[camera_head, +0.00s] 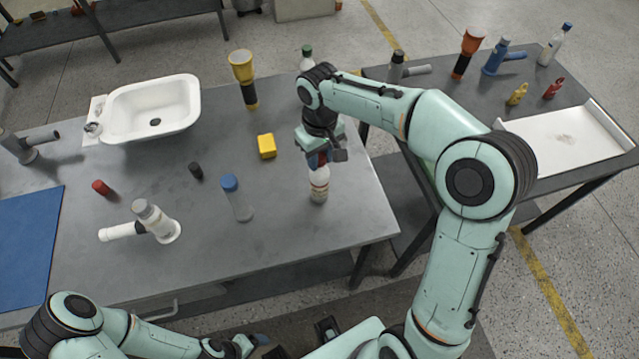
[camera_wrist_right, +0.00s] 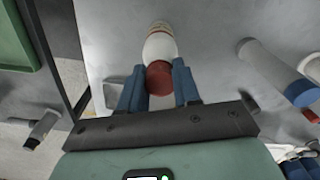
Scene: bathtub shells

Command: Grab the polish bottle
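A white bottle with a red cap (camera_head: 319,188) stands near the right end of the grey table; it is the bottle at my right gripper, and I take it as the polish bottle. My right gripper (camera_head: 320,158) is over its top. In the right wrist view the bottle (camera_wrist_right: 160,44) shows with its cap between the two blue fingers of my right gripper (camera_wrist_right: 159,80). The fingers lie close against both sides of the cap and appear shut on it. My left gripper (camera_head: 256,340) is low at the front edge; its opening cannot be made out.
A clear bottle with a blue cap (camera_head: 237,199), a yellow block (camera_head: 267,146) and a yellow-black flashlight (camera_head: 244,78) are left of the bottle. A green-capped bottle (camera_head: 307,58) is behind my arm. A white sink (camera_head: 153,108) is at back left. The side table (camera_head: 427,88) stands right.

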